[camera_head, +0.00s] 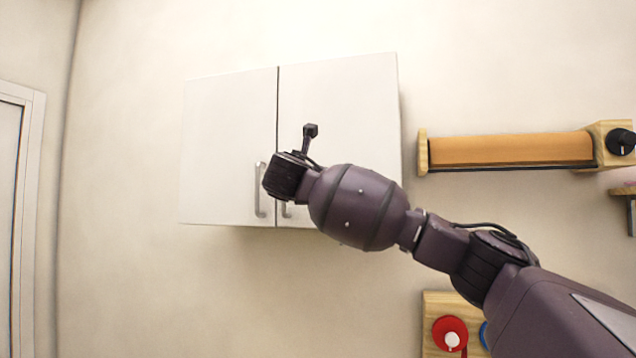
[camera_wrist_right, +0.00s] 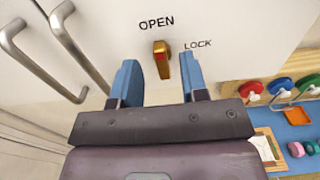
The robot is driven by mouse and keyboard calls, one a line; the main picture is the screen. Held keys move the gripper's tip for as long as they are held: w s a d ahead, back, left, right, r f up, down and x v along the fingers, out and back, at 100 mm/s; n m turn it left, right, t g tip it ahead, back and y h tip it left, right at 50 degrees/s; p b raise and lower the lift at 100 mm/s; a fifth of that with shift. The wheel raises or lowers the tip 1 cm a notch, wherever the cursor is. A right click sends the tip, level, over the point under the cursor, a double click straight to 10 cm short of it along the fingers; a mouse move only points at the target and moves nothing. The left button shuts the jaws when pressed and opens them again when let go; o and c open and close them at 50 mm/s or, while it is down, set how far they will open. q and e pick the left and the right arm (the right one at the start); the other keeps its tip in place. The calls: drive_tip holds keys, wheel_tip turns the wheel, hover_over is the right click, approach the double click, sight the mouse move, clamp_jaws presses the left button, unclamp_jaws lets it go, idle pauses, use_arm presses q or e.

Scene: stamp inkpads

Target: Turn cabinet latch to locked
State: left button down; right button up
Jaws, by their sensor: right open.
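The white cabinet (camera_head: 230,130) hangs on the wall with two doors and a dark seam between them. In the head view my right arm hides the latch and the fingers. My left gripper is not in view.
Two metal door handles (camera_wrist_right: 40,60) lie left of the fingers. Right of the cabinet, a wooden wall unit with an orange roll (camera_head: 510,150) is mounted. Below it, a wooden board (camera_head: 435,310) carries a red disc (camera_head: 450,331). The wall left of the cabinet is clear.

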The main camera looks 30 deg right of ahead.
drive_tip(key=shift+x, duration=1.75)
drive_tip(key=shift+p, duration=0.3)
drive_tip(key=c, duration=0.7)
